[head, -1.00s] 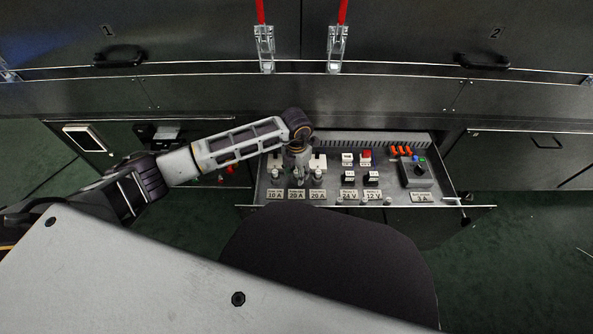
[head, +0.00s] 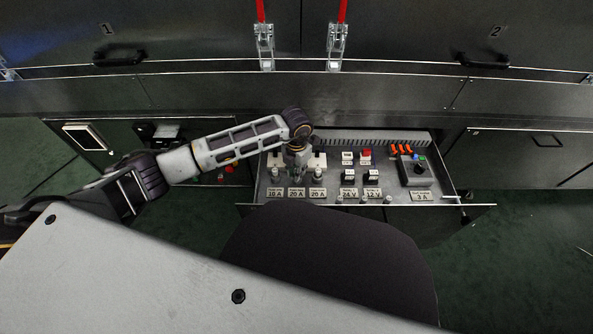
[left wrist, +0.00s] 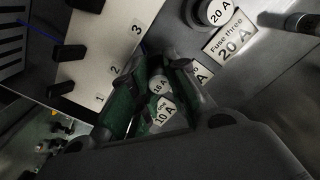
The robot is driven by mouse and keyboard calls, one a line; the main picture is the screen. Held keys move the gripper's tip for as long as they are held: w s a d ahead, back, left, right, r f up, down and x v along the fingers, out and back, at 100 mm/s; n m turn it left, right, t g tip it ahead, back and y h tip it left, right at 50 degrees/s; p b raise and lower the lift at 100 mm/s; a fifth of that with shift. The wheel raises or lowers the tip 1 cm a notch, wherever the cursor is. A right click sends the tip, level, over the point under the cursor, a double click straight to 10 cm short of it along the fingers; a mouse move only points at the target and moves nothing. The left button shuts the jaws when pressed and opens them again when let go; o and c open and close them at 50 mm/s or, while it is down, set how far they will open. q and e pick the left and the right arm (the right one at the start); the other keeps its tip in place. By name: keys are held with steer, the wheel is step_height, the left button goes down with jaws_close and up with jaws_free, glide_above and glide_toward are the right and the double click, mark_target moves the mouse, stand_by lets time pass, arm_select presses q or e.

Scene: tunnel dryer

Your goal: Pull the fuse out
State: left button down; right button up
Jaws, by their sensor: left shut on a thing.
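My left gripper (head: 297,174) points down over the fuse row in the open drawer, at the middle position, and is shut. It covers the middle fuse, and what lies between the fingertips is mostly hidden. The left fuse (head: 275,172) stands above a 10 A label (head: 275,193). The right fuse (head: 318,172) stands above a 20 A label (head: 318,193). In the left wrist view, a cap that seems to read 16 A (left wrist: 158,86) and the 10 A label (left wrist: 165,115) show between the dark fingers. The fuse three cap (left wrist: 216,12) is at upper right. My right gripper is out of view.
The drawer (head: 400,205) also carries white and red switches (head: 357,157), 24 V and 12 V labels, orange parts (head: 401,150) and a dark box with a knob (head: 416,173). Two latches with red handles (head: 265,45) are above. A dark seat-like shape (head: 325,255) is in front.

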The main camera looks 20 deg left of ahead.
arm_select(q)
steer(key=shift+r+p, duration=0.55)
steer(key=shift+r, duration=0.05)
stand_by(1.5)
steer(key=shift+r+p, duration=1.1)
steer(key=shift+r, duration=0.3)
steer(key=shift+r+p, duration=1.35)
steer(key=shift+r, duration=0.4)
